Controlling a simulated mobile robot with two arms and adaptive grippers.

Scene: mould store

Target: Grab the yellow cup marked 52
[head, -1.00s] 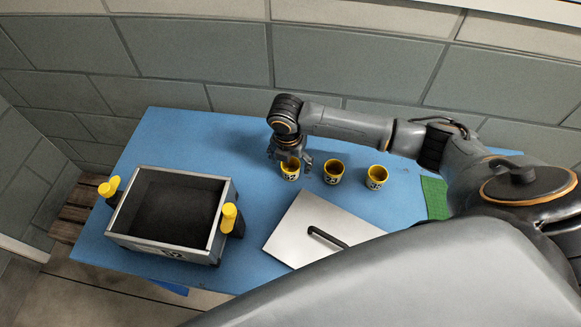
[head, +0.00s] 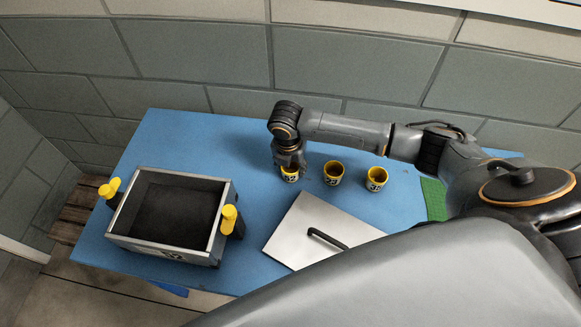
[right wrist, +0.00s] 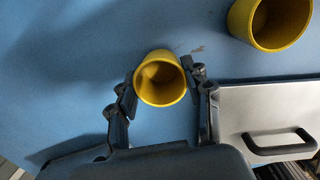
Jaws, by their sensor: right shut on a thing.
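The yellow cup marked 52 (head: 289,174) stands upright on the blue table, leftmost in a row of yellow cups. My right gripper (head: 289,164) reaches down over it from behind and is shut on it. In the right wrist view, the cup (right wrist: 160,78) sits between the two fingers of the right gripper (right wrist: 161,82), one on each side. The gripper hides part of the cup's rim in the head view. My left gripper is not in view.
Two more yellow cups, a middle one (head: 333,174) and a right one (head: 377,177), stand to the right. A grey lid with a black handle (head: 305,213) lies in front. An open box with yellow-topped clamps (head: 228,190) stands at left. A green patch (head: 434,197) lies at right.

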